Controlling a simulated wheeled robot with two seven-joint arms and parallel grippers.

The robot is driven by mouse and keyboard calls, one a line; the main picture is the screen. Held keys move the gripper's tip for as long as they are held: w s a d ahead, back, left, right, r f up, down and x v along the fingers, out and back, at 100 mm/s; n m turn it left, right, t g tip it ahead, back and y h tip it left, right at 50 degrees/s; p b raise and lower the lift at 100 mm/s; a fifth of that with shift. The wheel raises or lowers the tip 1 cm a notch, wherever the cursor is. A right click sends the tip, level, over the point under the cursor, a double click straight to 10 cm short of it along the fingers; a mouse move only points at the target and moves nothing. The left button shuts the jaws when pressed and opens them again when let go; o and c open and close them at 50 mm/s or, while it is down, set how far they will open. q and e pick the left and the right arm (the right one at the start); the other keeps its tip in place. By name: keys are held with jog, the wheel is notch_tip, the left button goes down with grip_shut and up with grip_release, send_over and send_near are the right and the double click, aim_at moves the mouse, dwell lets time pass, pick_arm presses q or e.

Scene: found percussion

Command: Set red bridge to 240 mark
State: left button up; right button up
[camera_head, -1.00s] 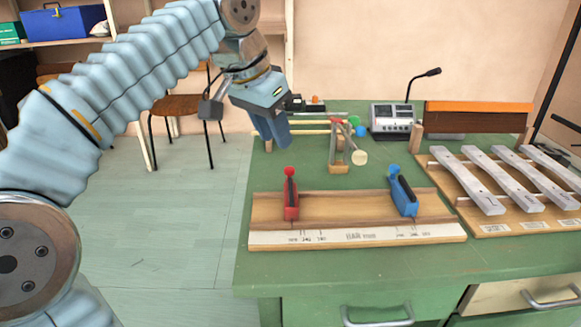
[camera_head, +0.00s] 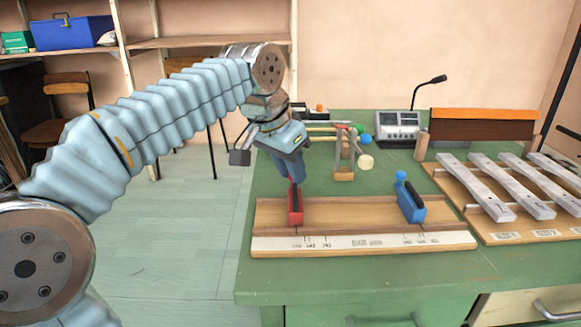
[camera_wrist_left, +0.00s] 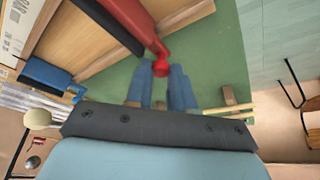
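The red bridge (camera_head: 295,208) stands upright near the left end of the wooden board (camera_head: 350,212). It lines up with about the leftmost mark of the left group on the white scale strip (camera_head: 345,243); the numbers are too small to read surely. My left gripper (camera_head: 292,180) points down at the top of the red bridge and hides its knob in the head view. In the left wrist view the red knob (camera_wrist_left: 161,67) sits between the two blue fingertips; I cannot tell whether they grip it. The right gripper is not in view.
A blue bridge (camera_head: 410,203) stands toward the board's right end. A xylophone-like row of metal bars (camera_head: 510,190) lies to the right. A small stand with mallets (camera_head: 345,160) is just behind the board. The green tabletop (camera_head: 370,275) is clear in front.

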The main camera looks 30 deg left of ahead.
pick_arm(q)
grip_shut()
jog(key=shift+w+d+r, duration=0.1)
jog(key=shift+d, duration=0.1)
jog(key=w+d+p, duration=0.1)
jog(key=d, duration=0.1)
jog(key=w+d+p, duration=0.1)
jog(key=shift+w+d, duration=0.15)
jog(key=shift+d, duration=0.2)
jog(key=o, duration=0.6)
grip_release()
